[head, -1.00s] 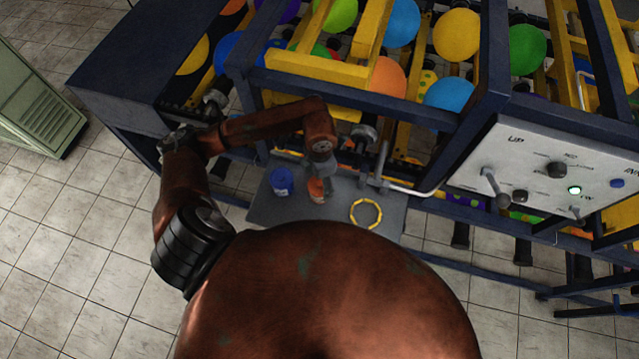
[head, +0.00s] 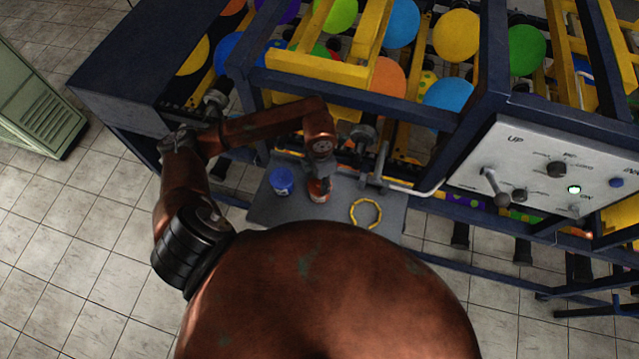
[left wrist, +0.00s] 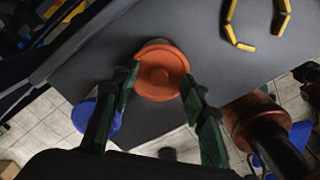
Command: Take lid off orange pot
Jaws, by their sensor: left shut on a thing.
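The orange pot (head: 318,192) stands on a small grey shelf, under my left gripper (head: 319,175). In the left wrist view its round orange lid (left wrist: 161,71) sits between the two dark green fingers of my left gripper (left wrist: 158,84). The fingers are shut on the lid from both sides. The wall of the pot is mostly hidden below the lid in that view. I cannot tell whether the lid is apart from the pot. My right gripper is not in view.
A blue pot (head: 282,181) stands just left of the orange pot. A yellow segmented ring (head: 365,213) lies to the right on the grey shelf (head: 264,211). A control panel (head: 540,165) is at the right.

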